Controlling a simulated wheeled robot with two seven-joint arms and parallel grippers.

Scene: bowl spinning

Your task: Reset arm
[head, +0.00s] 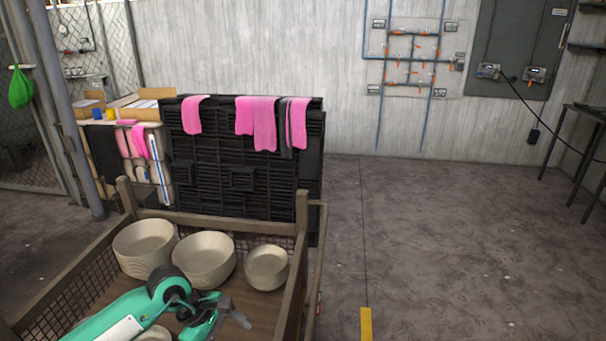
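My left arm comes in from the bottom left, green and grey, over a wooden crate with mesh sides (255,222). My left gripper (232,314) is over the crate, in front of the bowls; I cannot tell how far its fingers are apart. No bowl shows between them. A large beige bowl (143,240) is at the crate's back left, a second beige bowl (204,258) in the middle, and a smaller bowl (267,266) on the right. Another pale bowl (153,334) is partly hidden by my arm. My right gripper is out of view.
A black slatted unit (235,178) with pink cloths (257,122) stands behind the crate. A grey post (67,110) rises at the left. A dark metal table (588,140) stands at the far right. The concrete floor (440,240) right of the crate is clear.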

